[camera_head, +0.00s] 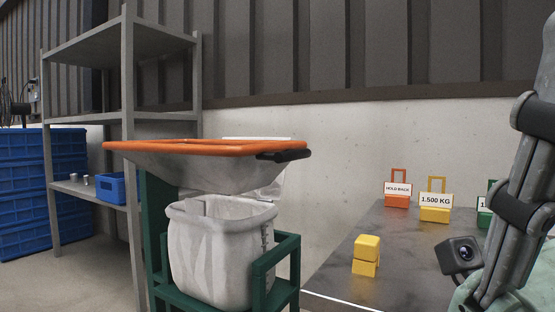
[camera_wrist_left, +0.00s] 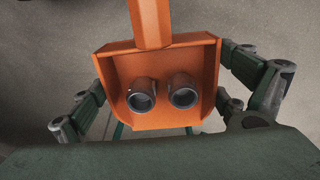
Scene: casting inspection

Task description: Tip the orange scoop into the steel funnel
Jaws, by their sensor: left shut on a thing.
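The orange scoop (camera_wrist_left: 203,103) fills the middle of the left wrist view, its handle (camera_wrist_left: 151,22) running to the top edge. Two grey metal cylindrical pieces (camera_wrist_left: 141,95) (camera_wrist_left: 183,93) with open bores lie side by side in its pan. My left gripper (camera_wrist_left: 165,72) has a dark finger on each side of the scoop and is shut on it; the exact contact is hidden. The steel funnel (camera_head: 215,174), with an orange rim, stands in the head view above a white bag-like bin (camera_head: 213,255). The scoop and left gripper are not in the head view.
A green stand (camera_head: 284,290) carries the bin. My right arm crosses the right edge. A grey shelf (camera_head: 127,120) and blue crates (camera_head: 40,190) stand left.

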